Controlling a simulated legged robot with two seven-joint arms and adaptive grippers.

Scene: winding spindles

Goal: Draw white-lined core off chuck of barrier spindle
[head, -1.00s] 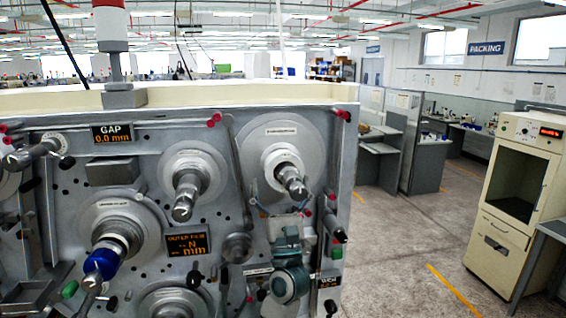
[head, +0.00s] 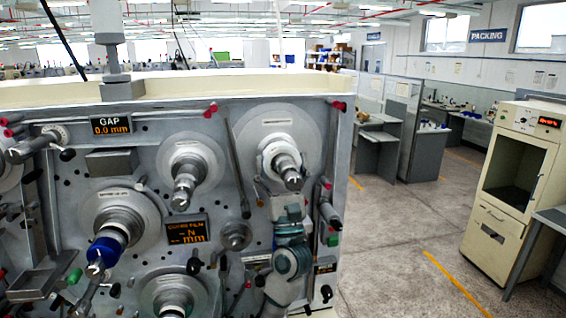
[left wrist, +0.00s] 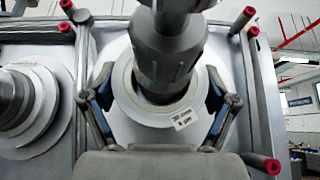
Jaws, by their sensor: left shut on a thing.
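The white-lined core (left wrist: 125,101) is a pale ring around the grey chuck (left wrist: 165,55) of the upper right spindle in the left wrist view. A small printed label sits on its lower right. In the head view the core (head: 267,154) is small and partly hidden by the chuck (head: 288,168). My left gripper (head: 283,188) reaches up from below, its fingers on either side of the core. In the left wrist view the gripper (left wrist: 158,90) is shut on the core, blue pads at its left and right. The core is still around the chuck. My right gripper is not in view.
A blue-banded core (head: 106,250) sits on the lower left spindle. Another bare spindle (head: 187,180) stands to the left of the chuck. Red-tipped rods (left wrist: 249,12) flank the gripper. A cream cabinet (head: 515,180) stands at the right, beyond open floor.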

